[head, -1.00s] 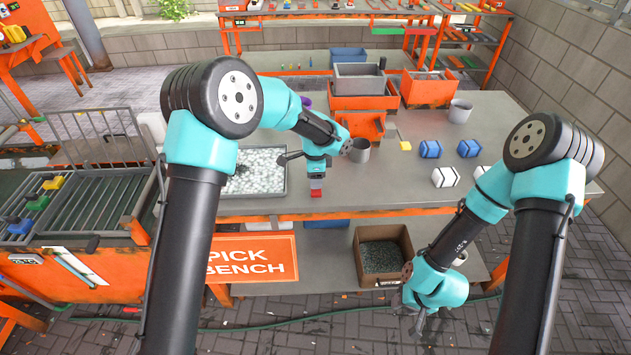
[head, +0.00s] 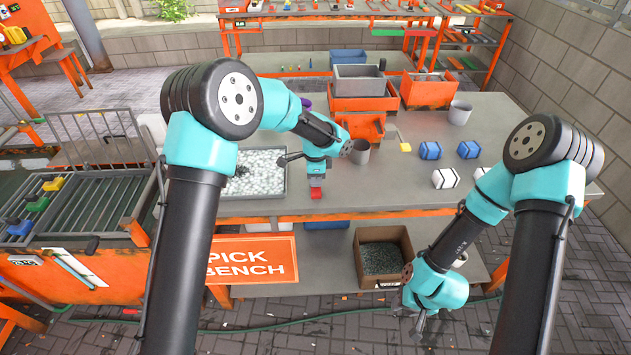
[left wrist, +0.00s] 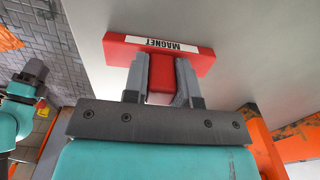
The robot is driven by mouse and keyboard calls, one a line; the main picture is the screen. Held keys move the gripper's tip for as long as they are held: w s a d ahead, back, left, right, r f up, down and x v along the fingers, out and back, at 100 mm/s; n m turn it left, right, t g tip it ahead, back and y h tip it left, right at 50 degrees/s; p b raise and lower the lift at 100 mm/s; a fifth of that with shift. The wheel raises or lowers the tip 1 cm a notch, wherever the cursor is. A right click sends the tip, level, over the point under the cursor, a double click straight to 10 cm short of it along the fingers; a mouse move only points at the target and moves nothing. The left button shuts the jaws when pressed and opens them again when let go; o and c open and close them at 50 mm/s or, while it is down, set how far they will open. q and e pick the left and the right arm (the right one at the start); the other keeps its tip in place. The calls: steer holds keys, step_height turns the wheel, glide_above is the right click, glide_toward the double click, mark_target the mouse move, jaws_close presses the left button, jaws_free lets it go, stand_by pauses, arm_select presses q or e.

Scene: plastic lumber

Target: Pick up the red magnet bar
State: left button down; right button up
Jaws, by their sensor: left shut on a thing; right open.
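The red magnet bar (head: 316,193) is at the front part of the grey bench, below my left gripper (head: 316,184). In the left wrist view the magnet bar (left wrist: 192,52) has a white label reading MAGNET, and its red stem sits between the two grey fingers of my left gripper (left wrist: 161,82). The fingers are shut on that stem. Whether the bar touches the bench top is hard to tell. My right gripper (head: 420,320) hangs low at the front right, below bench height, open and away from the bar.
A tray of white pellets (head: 257,196) lies left of the gripper. A grey cup (head: 360,152), blue blocks (head: 430,150) and a white block (head: 445,179) stand to the right. Orange and grey bins (head: 362,100) are behind. A cardboard box (head: 383,258) sits on the lower shelf.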

arm_select(q)
steer(key=shift+r, duration=0.15)
steer(key=shift+r, duration=1.55)
steer(key=s+d+r, duration=0.1)
steer(key=s, duration=1.5)
steer(key=shift+d+r, duration=0.2)
steer(key=shift+r, duration=0.1)
